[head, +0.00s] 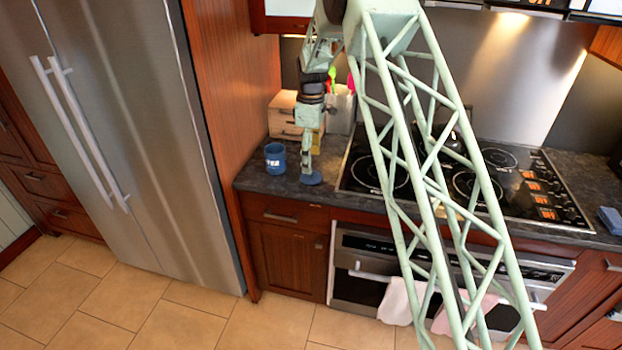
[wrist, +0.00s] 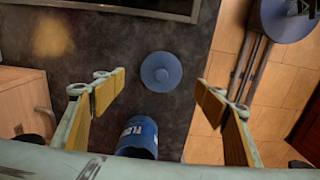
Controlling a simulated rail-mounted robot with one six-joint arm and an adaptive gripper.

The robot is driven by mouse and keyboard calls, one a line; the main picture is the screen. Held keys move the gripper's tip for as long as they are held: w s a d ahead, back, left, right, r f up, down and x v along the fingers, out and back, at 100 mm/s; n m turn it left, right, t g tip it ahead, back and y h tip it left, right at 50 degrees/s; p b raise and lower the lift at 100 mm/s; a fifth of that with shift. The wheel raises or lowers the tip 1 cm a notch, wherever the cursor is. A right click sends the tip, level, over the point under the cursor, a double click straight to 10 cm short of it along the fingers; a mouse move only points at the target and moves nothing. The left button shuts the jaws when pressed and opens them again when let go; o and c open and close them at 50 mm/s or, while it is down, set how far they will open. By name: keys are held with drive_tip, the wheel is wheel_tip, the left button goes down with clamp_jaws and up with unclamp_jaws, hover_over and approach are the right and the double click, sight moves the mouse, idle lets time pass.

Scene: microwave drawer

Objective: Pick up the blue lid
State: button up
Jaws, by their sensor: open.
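The blue lid (head: 311,179) is a small round disc lying flat on the dark counter near its front edge. In the wrist view the lid (wrist: 161,72) shows a round knob on top and sits centrally, in line with the gap between my fingers. My gripper (head: 306,166) points down over the lid in the head view. In the wrist view my gripper (wrist: 160,88) is open, with a padded finger on each side and nothing held. Its exact height above the lid is hard to tell.
A wooden box (head: 284,118) and a utensil holder (head: 341,110) are behind. The black cooktop (head: 365,173) is to the right. The refrigerator (head: 120,130) is at left.

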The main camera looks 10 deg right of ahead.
drive_tip(key=shift+f, duration=0.6)
drive_tip(key=shift+f, duration=0.15)
drive_tip(key=shift+s+f, duration=0.15)
drive_tip(key=shift+f, duration=2.35)
drive_tip(key=c, duration=0.9)
